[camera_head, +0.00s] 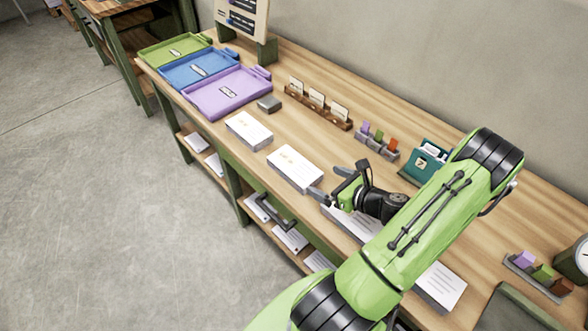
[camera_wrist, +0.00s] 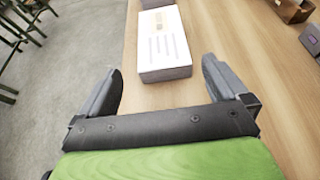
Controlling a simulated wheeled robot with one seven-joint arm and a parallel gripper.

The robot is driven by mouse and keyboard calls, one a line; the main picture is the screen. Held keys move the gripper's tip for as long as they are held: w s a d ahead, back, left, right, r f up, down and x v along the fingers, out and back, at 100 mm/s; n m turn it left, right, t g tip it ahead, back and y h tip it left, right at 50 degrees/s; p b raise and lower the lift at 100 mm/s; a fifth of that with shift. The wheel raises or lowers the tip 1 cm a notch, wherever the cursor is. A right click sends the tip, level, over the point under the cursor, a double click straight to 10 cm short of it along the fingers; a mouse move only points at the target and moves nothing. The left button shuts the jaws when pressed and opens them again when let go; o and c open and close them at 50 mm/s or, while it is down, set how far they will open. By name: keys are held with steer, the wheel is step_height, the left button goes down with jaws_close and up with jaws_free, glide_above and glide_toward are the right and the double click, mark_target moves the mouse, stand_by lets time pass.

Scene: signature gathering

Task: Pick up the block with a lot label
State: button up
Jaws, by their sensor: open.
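Several white paper blocks lie in a row on the wooden bench. One white block (camera_head: 295,168) with a small gold mark lies just ahead of my gripper (camera_head: 328,183). It also shows in the wrist view (camera_wrist: 164,48), with a gold mark and grey lines on top. My gripper is open and empty in the wrist view (camera_wrist: 161,75), its fingers pointing toward the near end of that block. Another block (camera_head: 249,130) lies farther left. One block (camera_head: 350,224) is partly hidden under my arm, and one (camera_head: 440,287) lies at right. I cannot read which carries a lot label.
Green (camera_head: 174,50), blue (camera_head: 198,69) and purple (camera_head: 227,92) trays stand at the far left end. A wooden card holder (camera_head: 318,106), a grey holder with coloured tabs (camera_head: 377,146) and a teal box (camera_head: 427,160) stand along the back. A small grey block (camera_head: 269,104) lies near the purple tray.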

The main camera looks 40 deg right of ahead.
glide_toward(297, 167)
steer(key=x, duration=0.3)
steer(key=shift+s+f+b, duration=0.15)
steer(key=shift+f+b, duration=0.1)
steer(key=shift+b, duration=0.1)
steer(key=x, duration=0.4)
steer(key=b+x, duration=0.1)
steer(key=x, duration=0.1)
steer(key=shift+w+r, duration=0.2)
steer(key=shift+r, duration=0.05)
steer(key=shift+s, duration=0.1)
steer(key=shift+c, duration=0.5)
steer(key=shift+r, duration=0.15)
steer(key=c, duration=0.8)
